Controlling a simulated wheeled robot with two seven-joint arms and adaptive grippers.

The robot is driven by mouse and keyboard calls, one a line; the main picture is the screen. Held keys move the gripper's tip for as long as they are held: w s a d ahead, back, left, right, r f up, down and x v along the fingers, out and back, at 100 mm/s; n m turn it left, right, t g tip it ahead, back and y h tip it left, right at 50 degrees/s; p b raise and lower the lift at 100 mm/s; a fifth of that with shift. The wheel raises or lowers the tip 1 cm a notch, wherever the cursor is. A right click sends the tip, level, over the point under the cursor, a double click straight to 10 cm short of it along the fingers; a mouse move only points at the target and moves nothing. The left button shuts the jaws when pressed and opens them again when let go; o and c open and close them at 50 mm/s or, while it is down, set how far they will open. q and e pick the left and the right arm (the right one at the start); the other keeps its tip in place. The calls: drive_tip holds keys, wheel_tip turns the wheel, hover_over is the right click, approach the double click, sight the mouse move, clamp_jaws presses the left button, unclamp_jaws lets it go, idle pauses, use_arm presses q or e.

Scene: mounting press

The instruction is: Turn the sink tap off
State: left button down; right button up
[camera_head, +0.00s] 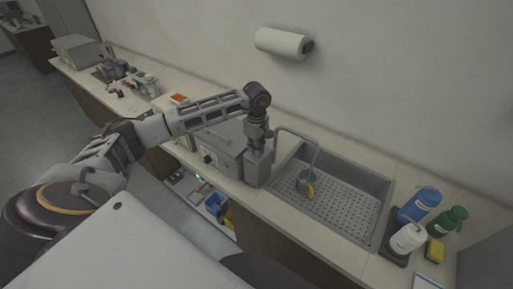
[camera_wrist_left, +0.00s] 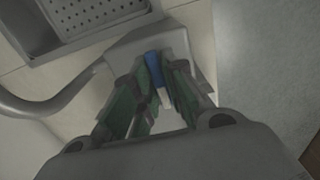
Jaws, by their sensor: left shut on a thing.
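The sink tap (camera_head: 257,170) is a grey block on the counter at the left edge of the sink (camera_head: 345,198). Its bent pipe (camera_head: 297,134) reaches over the basin, and a thin bluish streak (camera_head: 316,156) hangs below its end. My left gripper (camera_head: 259,147) points down on top of the block. In the left wrist view its green-padded fingers (camera_wrist_left: 155,98) are closed around a small blue and white tap handle (camera_wrist_left: 153,68), partly hidden by the fingers. The pipe also shows there (camera_wrist_left: 50,106). My right gripper is out of view.
A grey cup (camera_head: 302,184) and a yellow item sit in the basin under the spout. Blue (camera_head: 418,205), white (camera_head: 408,238) and green (camera_head: 447,221) bottles and a yellow sponge (camera_head: 436,251) stand right of the sink. A grey box appliance (camera_head: 222,150) is close left of the tap.

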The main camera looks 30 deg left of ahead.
use_arm(q)
drive_tip(key=shift+n+b, duration=0.3)
drive_tip(key=shift+b, duration=0.05)
drive_tip(key=shift+f+n+b, duration=0.1)
drive_tip(key=shift+n+b, duration=0.5)
drive_tip(key=shift+n, duration=0.1)
drive_tip(key=n+b, duration=0.2)
drive_tip(key=shift+n, duration=0.3)
drive_tip(key=n+b, duration=0.2)
drive_tip(key=n, duration=0.3)
drive_tip(key=n+b, duration=0.1)
drive_tip(key=n, duration=0.3)
drive_tip(key=shift+b, duration=0.4)
drive_tip(key=n, duration=0.3)
drive_tip(key=shift+b, duration=0.35)
drive_tip(key=shift+n, duration=0.5)
